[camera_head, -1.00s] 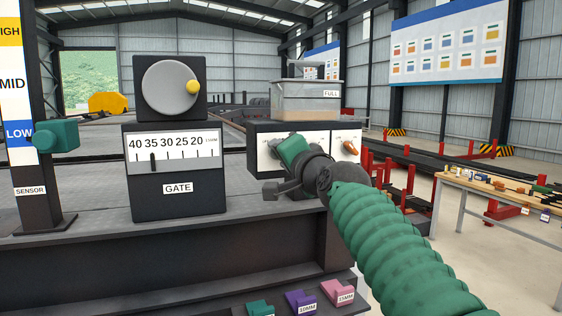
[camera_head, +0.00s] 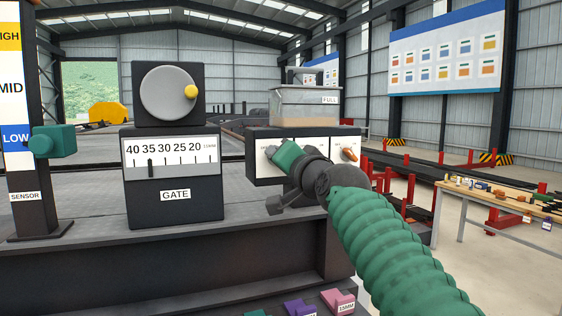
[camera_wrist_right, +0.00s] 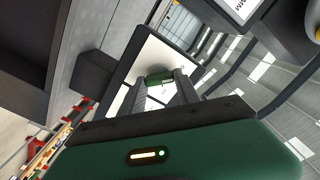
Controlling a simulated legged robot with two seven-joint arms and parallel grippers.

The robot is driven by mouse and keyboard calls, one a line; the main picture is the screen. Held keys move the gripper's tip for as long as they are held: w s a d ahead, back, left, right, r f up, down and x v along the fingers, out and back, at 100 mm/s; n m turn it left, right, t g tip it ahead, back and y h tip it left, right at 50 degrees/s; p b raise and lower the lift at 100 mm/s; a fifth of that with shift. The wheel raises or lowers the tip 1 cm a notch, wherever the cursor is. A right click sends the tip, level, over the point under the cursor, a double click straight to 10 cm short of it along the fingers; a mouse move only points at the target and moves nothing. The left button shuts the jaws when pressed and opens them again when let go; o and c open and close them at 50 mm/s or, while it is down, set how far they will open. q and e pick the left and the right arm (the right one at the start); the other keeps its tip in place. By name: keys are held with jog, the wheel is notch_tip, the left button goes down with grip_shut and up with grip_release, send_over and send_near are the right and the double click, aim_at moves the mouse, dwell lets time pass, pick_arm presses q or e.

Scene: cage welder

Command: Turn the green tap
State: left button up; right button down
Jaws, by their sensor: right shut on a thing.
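The green tap (camera_wrist_right: 157,77) shows in the right wrist view as a small green piece on a white panel, between the two dark fingers of my right gripper (camera_wrist_right: 163,92). The fingers are shut on it. In the head view my right gripper (camera_head: 272,153) reaches from the lower right to the white front of a dark box (camera_head: 255,135) and hides the tap there. An orange tap (camera_head: 349,154) sits just to the right on the same front, apart from my gripper. My left gripper is not in view.
A clear container (camera_head: 306,105) marked FULL stands on the box. Left of it is the GATE unit (camera_head: 175,185) with a round dial (camera_head: 168,92). A SENSOR post (camera_head: 40,200) carries a green block (camera_head: 53,141). Coloured pieces (camera_head: 338,302) lie low in front. A table (camera_head: 500,205) stands right.

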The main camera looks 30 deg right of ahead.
jog(key=c, duration=1.1)
grip_release()
jog(key=shift+d+r, duration=0.1)
jog(key=shift+r, duration=0.2)
jog(key=shift+o, duration=1)
jog(key=shift+w+f, duration=0.1)
jog(key=shift+d+f, duration=0.1)
jog(key=shift+f, duration=0.05)
jog(key=b+v, duration=0.9)
jog(key=v, duration=0.8)
jog(key=shift+w, duration=0.1)
jog(key=shift+w+f, duration=0.1)
jog(key=shift+w, duration=0.05)
